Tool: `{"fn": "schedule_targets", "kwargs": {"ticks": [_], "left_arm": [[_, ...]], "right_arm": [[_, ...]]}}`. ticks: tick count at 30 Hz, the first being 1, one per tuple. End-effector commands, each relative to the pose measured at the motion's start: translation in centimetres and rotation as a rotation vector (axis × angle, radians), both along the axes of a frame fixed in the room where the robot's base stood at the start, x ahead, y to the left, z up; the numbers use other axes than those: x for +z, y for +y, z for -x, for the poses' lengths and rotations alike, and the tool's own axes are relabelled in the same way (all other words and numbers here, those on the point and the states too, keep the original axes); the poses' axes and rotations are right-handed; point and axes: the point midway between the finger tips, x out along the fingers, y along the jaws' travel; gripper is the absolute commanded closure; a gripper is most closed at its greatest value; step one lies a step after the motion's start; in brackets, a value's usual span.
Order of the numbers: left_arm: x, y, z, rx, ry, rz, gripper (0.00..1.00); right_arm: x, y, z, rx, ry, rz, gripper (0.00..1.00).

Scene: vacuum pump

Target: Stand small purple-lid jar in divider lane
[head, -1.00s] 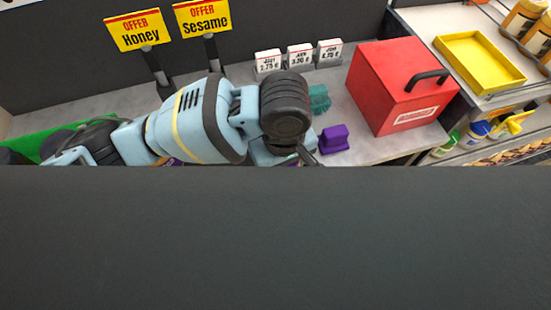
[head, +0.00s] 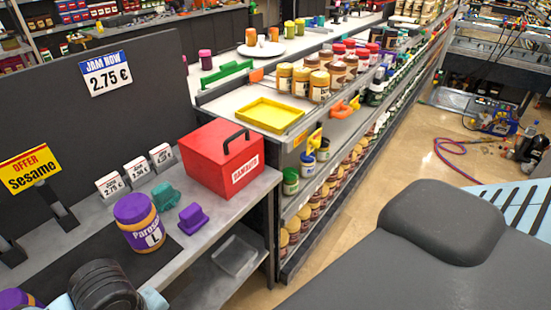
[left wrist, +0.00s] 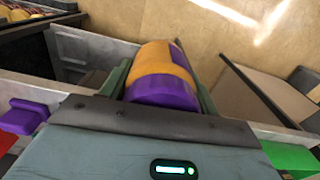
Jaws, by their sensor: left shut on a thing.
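My left gripper (left wrist: 162,88) is shut on a jar (left wrist: 162,92) with a purple lid and an orange body, seen between its fingers in the left wrist view. A larger purple-lid jar (head: 139,224), marked L, stands upright on a dark mat on the counter (head: 215,205). Another purple lid (head: 18,299) is cut off at the bottom left corner. I cannot identify the divider lane. My right gripper is not in view.
A teal block (head: 167,196) and a purple block (head: 193,218) lie right of the large jar. A red box (head: 222,158) stands at the counter's right end, with price cards (head: 136,169) behind. A yellow tray (head: 269,115) and several jars occupy the farther shelf.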

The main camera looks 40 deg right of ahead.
Motion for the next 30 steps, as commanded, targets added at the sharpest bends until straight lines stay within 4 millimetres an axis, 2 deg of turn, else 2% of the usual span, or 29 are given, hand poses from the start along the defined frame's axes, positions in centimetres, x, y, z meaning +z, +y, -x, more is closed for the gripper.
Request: {"fn": "schedule_targets", "kwargs": {"ticks": [1,9,13,18,22,30], "left_arm": [[-1.0,1.9,-0.2,-0.021,0.004,-0.003,0.76],[-5.0,11.9,-0.7,-0.205,0.003,-0.002,0.76],[-5.9,15.2,-0.6,-0.279,-0.002,-0.003,0.76],[-6.3,16.9,-0.5,-0.325,-0.008,-0.005,0.76],[-6.3,17.0,-0.5,-0.33,-0.009,-0.006,0.76],[-6.3,17.0,-0.5,-0.329,-0.008,-0.005,0.76]], "right_arm": [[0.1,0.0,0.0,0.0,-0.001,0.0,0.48],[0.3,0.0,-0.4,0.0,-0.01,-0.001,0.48],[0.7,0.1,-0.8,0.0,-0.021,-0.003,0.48],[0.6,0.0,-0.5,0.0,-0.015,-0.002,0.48],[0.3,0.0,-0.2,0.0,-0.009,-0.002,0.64],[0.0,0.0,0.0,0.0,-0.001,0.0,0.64]]}}
